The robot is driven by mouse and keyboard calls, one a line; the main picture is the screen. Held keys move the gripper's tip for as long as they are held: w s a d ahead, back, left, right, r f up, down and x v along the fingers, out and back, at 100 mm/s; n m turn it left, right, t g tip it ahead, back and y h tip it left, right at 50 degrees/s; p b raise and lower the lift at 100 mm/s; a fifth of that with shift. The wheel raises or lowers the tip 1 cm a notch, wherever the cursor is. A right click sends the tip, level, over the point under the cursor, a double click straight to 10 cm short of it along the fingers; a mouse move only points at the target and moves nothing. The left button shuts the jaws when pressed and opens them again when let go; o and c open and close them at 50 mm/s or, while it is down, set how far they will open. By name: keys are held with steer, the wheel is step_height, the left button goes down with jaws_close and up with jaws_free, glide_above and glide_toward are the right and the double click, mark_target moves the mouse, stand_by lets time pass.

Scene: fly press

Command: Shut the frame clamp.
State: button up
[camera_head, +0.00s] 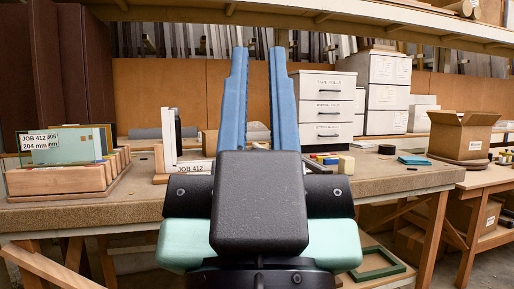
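My gripper (258,52) is in the middle of the picture, seen from behind. Its two long blue fingers point up and away over the bench and stand apart, with nothing visible between them. I cannot make out a frame clamp for certain; my gripper's dark body hides the middle of the bench. Just left of the gripper, a wooden stand (160,163) holds upright white boards (169,138). A green empty frame (378,263) lies low at the right, below the bench top.
The workbench (392,180) spans the view. A wooden rack (58,181) with panels labelled JOB 412 stands left. White drawers (322,108), small coloured blocks (343,163) and an open cardboard box (460,135) are right. A shelf (300,15) crosses above. The bench's front right is fairly clear.

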step_height(320, 180, up, 31)
steer(key=p, duration=3)
steer(key=shift+f, duration=0.2)
jaws_close()
steer(key=shift+f, duration=0.1)
steer(key=shift+w+a, duration=0.1)
